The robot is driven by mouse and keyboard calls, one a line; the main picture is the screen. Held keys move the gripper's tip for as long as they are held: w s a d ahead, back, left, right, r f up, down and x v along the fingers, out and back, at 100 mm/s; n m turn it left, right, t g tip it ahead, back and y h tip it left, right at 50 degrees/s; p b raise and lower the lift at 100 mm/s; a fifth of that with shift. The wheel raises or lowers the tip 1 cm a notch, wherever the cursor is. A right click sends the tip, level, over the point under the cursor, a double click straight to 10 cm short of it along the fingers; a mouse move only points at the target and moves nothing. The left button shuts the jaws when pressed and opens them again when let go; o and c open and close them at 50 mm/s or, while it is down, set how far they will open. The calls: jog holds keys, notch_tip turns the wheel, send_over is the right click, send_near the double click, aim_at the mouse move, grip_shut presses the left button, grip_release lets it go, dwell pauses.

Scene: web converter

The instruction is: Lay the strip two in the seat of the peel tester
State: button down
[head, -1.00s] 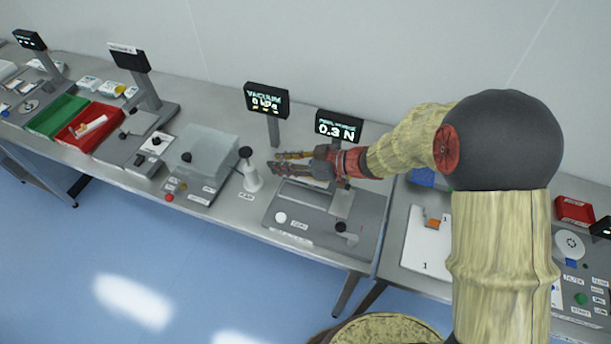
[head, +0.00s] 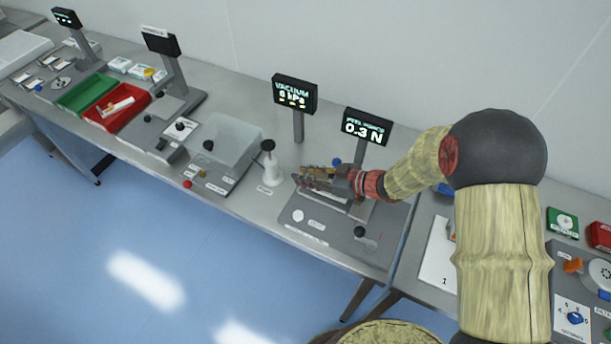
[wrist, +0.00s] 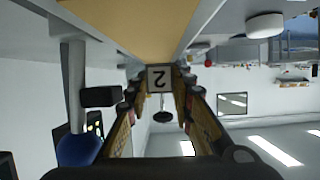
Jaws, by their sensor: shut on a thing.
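My gripper (head: 300,181) is shut on strip two near the left end of the peel tester (head: 325,222), low over its plate. In the wrist view, a pale tab marked "2" sits between the fingertips (wrist: 158,82). The tan strip two (wrist: 135,22) runs from that tab toward the camera, with grey surfaces on both sides. In the head view the gripper and arm mostly hide the strip and the seat. I cannot tell whether the strip touches the seat. The tester's display (head: 366,127) reads 0.3 N.
A white hand-grip post (head: 270,168) stands close left of my fingertips. A blue knob (head: 337,161) is just behind the gripper. A vacuum display (head: 295,95), a clear-lidded box (head: 232,140) and red (head: 122,113) and green (head: 88,93) trays stand further left.

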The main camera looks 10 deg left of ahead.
jog(key=shift+r, duration=0.1)
jog(key=shift+f, duration=0.4)
jog(key=shift+f, duration=0.2)
jog(key=c, duration=1.8)
grip_release()
jog(key=shift+r, duration=0.5)
jog(key=p+v, duration=0.2)
jog(key=v, duration=1)
